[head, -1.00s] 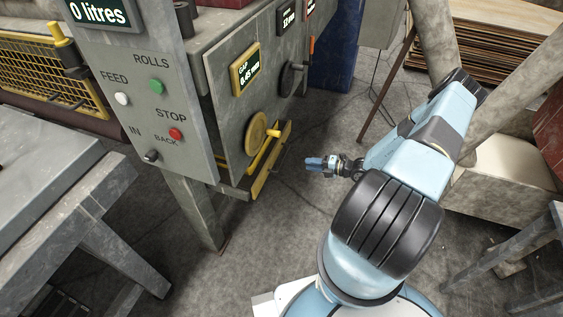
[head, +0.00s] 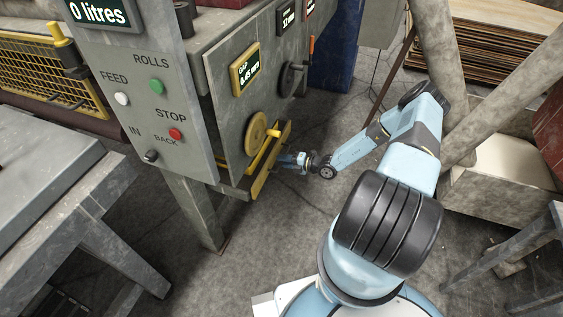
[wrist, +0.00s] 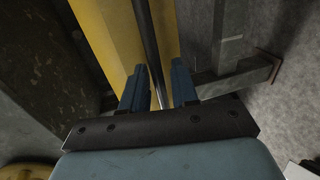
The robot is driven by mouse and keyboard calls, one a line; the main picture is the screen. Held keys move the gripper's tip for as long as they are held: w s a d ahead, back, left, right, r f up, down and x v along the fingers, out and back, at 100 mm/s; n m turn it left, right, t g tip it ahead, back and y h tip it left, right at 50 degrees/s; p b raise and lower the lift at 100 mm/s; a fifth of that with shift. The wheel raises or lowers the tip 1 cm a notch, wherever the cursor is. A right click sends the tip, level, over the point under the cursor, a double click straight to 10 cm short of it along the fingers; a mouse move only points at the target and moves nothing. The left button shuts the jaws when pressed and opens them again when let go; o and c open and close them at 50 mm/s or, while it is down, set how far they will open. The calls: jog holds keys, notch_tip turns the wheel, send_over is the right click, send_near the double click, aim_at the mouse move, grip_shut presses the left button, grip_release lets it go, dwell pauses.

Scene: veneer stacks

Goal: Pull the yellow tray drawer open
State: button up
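The yellow tray drawer (head: 264,176) shows its narrow yellow front low on the grey machine, and it looks closed. In the wrist view its yellow front (wrist: 108,35) fills the upper middle. A dark metal bar handle (wrist: 148,40) runs along that front. My gripper (head: 286,160) is at the drawer front, reaching in from the right. In the wrist view its two blue fingers (wrist: 158,88) are apart, one on each side of the bar, with a small gap showing. Whether either finger touches the bar is not clear.
A yellow handwheel (head: 257,128) with a crank sits just above the drawer. A grey button panel (head: 150,115) hangs to its left. A machine leg (head: 192,208) stands below left. Concrete floor (head: 265,250) lies clear in front of the drawer.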

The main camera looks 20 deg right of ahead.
jog(key=shift+w+a, duration=0.15)
jog(key=shift+a, duration=0.05)
jog(key=shift+c, duration=0.3)
jog(key=shift+f, duration=0.1)
grip_shut()
